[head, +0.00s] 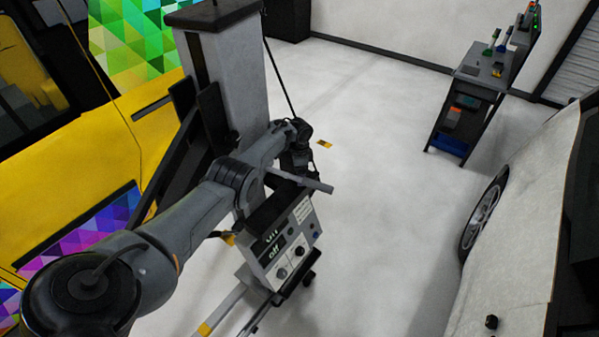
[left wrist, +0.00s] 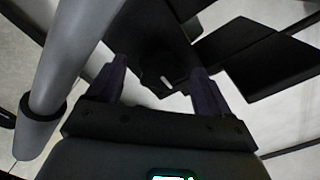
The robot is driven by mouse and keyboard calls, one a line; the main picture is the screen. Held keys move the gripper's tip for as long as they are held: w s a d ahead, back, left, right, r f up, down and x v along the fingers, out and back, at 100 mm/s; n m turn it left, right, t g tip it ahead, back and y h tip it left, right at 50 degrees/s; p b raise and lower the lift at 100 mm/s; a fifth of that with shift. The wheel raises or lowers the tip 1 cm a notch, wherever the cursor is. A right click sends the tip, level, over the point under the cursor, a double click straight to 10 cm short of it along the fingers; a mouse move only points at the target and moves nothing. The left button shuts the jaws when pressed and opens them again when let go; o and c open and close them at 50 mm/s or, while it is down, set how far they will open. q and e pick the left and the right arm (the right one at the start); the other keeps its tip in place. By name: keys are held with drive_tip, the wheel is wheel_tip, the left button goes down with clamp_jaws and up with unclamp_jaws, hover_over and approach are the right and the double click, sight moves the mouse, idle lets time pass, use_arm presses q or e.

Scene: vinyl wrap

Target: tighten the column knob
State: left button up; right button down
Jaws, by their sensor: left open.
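In the left wrist view a dark knob-like part (left wrist: 163,62) with a small white mark shows between my fingers; its outline blends into the dark parts behind it. My left gripper (left wrist: 156,72) is open, one finger on each side of this part. I cannot tell whether the fingers touch it. In the head view my left arm reaches past the tall grey column (head: 222,90), and my left gripper (head: 298,172) points down behind the grey handle bar (head: 312,184). The knob is hidden there. My right gripper is not in view.
A control box (head: 284,250) with several dials stands below the gripper. The grey bar (left wrist: 75,62) runs close along the left in the wrist view. A yellow vehicle (head: 148,60) is at left, a white car (head: 530,220) at right, a workbench (head: 470,105) behind.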

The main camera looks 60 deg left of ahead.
use_arm(q)
drive_tip(key=shift+r, duration=0.1)
wheel_tip(320, 180, up, 11)
drive_tip(key=p, duration=0.3)
drive_tip(key=shift+f, duration=0.2)
idle(0.5)
